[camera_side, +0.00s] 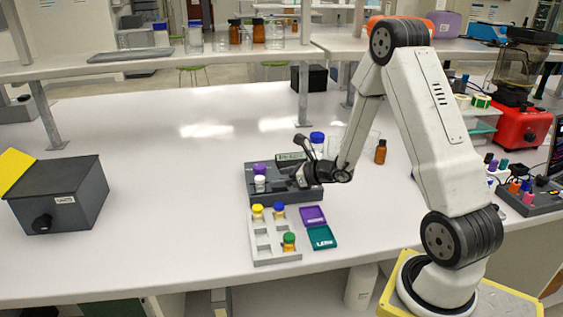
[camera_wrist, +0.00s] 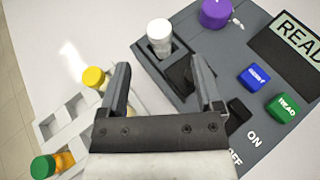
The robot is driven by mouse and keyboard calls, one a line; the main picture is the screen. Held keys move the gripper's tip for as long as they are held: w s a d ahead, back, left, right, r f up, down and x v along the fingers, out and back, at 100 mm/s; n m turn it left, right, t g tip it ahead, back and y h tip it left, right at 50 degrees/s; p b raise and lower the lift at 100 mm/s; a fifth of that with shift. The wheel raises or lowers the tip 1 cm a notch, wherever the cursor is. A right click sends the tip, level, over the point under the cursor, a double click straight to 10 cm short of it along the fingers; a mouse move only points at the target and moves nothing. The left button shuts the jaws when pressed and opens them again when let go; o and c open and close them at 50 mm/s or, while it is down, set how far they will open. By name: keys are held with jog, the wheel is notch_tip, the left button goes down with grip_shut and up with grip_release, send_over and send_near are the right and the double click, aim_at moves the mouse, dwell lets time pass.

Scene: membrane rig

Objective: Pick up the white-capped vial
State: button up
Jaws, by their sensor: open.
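The white-capped vial (camera_side: 260,183) stands upright in a slot of the dark grey device (camera_side: 290,192), just in front of a purple knob or cap (camera_side: 260,169). In the wrist view the white-capped vial (camera_wrist: 160,38) is beyond my fingertips, near the top centre. My gripper (camera_wrist: 160,82) is open, its two fingers apart with nothing between them. In the side view my gripper (camera_side: 299,165) is over the device, to the right of the vial. The fingers do not touch the vial.
A pale rack (camera_side: 262,243) in front of the device holds yellow-, blue- and green-capped vials. Purple (camera_side: 312,216) and teal (camera_side: 322,238) squares lie beside it. A blue-capped bottle (camera_side: 317,140) and an amber bottle (camera_side: 381,151) stand behind. A dark box (camera_side: 62,195) sits left; the bench between is clear.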

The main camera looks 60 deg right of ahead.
aim_at(260, 178)
jog(key=shift+x, duration=3.8)
grip_shut()
